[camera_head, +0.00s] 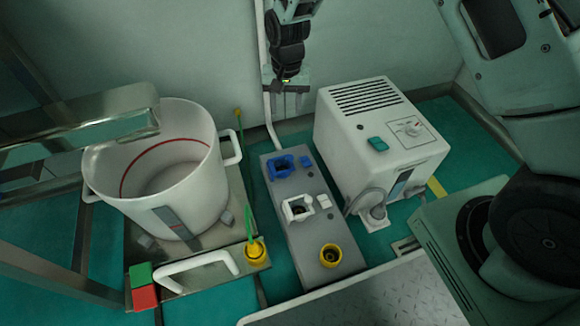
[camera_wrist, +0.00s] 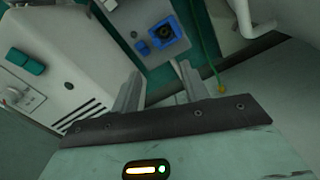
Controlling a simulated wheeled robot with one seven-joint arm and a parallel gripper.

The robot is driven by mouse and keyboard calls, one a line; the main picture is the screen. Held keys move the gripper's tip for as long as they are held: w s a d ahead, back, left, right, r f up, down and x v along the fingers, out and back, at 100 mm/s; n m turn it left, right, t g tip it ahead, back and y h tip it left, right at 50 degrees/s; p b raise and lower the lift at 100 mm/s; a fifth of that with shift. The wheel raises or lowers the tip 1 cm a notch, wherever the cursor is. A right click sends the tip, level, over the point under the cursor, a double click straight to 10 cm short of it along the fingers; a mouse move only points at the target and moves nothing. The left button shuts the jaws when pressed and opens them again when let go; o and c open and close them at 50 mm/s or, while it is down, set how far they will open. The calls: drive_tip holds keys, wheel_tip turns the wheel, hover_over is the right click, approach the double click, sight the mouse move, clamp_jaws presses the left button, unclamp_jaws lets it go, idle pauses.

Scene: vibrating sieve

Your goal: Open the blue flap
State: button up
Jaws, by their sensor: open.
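A blue socket housing (camera_head: 281,167) sits at the far end of a grey panel (camera_head: 288,240). A small blue piece (camera_head: 304,161) lies just right of it. I cannot tell for sure which blue part is the flap. In the wrist view the blue housing (camera_wrist: 168,35) surrounds a dark round opening, and the small blue piece (camera_wrist: 143,47) is to its left. My gripper (camera_head: 287,102) hangs above and behind the panel, apart from the blue parts. In the wrist view its two fingers (camera_wrist: 158,84) are spread, with nothing between them.
A white socket housing (camera_head: 297,208) and a yellow-ringed socket (camera_head: 330,255) are nearer on the panel. A white box with vents (camera_head: 380,130) stands to the right. A large white pot (camera_head: 155,165) stands to the left. A pale wall rises behind.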

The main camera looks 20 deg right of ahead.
drive_tip(key=b, duration=0.2)
hover_over(290, 157)
wheel_tip(290, 157, down, 6)
drive_tip(key=shift+m, duration=0.4)
wheel_tip(290, 157, down, 17)
drive_tip(key=b, duration=0.9)
drive_tip(key=shift+r, duration=0.15)
clamp_jaws()
